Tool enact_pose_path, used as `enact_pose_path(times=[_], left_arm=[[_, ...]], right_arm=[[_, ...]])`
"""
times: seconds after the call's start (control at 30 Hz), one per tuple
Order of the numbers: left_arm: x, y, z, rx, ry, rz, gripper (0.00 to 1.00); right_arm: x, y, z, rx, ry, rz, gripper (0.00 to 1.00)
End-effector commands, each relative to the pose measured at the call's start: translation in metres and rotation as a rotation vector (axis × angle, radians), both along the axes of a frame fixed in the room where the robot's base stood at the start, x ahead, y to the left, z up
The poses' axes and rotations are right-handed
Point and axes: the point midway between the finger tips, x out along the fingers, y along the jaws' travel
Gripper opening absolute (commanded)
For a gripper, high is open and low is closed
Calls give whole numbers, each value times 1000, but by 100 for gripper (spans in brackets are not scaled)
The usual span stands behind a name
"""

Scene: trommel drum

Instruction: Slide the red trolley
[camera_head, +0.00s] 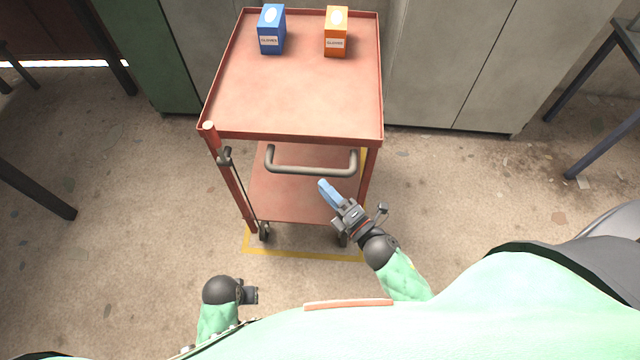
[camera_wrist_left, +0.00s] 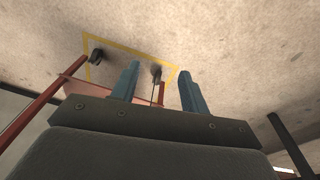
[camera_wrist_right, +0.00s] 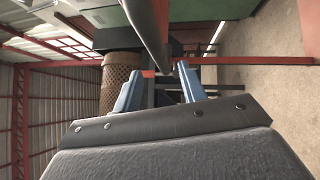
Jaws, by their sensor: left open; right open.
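The red trolley (camera_head: 300,100) stands in front of me, with a top tray, a lower shelf (camera_head: 285,195) and wheels. Its grey handle (camera_head: 312,172) is a bent bar on the near side. My right gripper (camera_head: 326,188) is open just below the handle's right part, apart from it as far as I can tell. Its open fingers show in the right wrist view (camera_wrist_right: 158,88), with a grey bar running down towards them. My left gripper (camera_head: 252,295) is low at the left, away from the handle. Its open fingers (camera_wrist_left: 158,85) show empty, with the trolley's wheels beyond.
A blue box (camera_head: 271,30) and an orange box (camera_head: 336,33) stand at the tray's far end. A yellow floor outline (camera_head: 305,253) surrounds the trolley's base. Grey cabinets (camera_head: 450,60) stand behind. Dark table legs are at both sides; the floor left and right of the trolley is mostly clear.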

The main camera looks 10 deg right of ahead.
Motion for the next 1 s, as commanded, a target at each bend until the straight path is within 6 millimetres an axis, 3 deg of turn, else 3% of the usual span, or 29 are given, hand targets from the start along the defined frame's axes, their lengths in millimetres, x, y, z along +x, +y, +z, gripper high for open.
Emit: enact_pose_path(times=[0.27,1.0], left_arm=[[1,-1,21,-4,-2,1,45],[6,2,24,0,-10,-1,45]], right_arm=[[-12,-6,-1,0,-1,0,41],[-12,-7,-2,0,0,0,41]])
